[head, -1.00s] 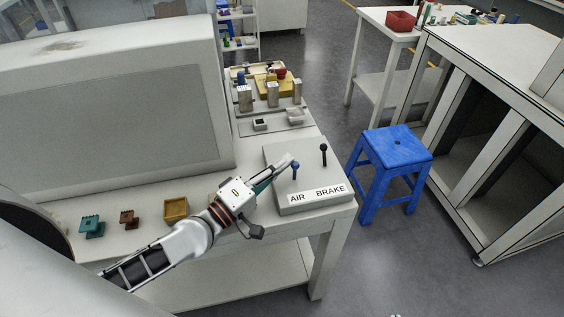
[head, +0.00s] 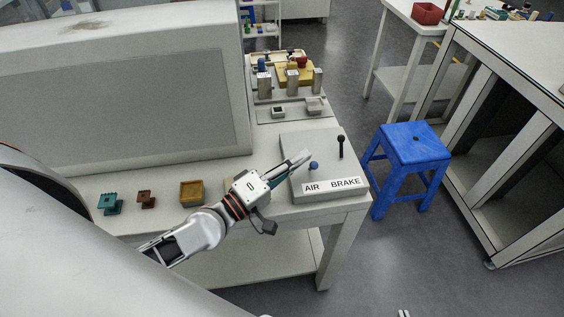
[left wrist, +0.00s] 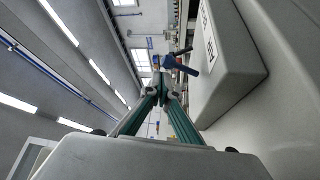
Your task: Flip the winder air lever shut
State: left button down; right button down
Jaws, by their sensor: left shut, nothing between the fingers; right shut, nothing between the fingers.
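The grey control box (head: 300,150) stands at the table's right end with an AIR BRAKE label on its front. The air lever (head: 314,165) has a blue knob and leans towards the label. The black-knobbed brake lever (head: 340,140) stands upright to its right. My left gripper (head: 306,155) is shut and empty, its tips beside and behind the blue knob. In the left wrist view the blue lever (left wrist: 182,65) lies just beyond the shut fingertips (left wrist: 162,88); contact is unclear. Only the tips of my right gripper (head: 404,313) show at the bottom edge, away from the box.
A blue stool (head: 412,145) stands right of the table. Fixtures (head: 290,85) fill the table's far end.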

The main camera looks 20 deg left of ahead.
pick_arm(q)
jog(key=v, duration=1.1)
jog(key=shift+s+a, duration=0.1)
jog(key=shift+s, duration=0.25)
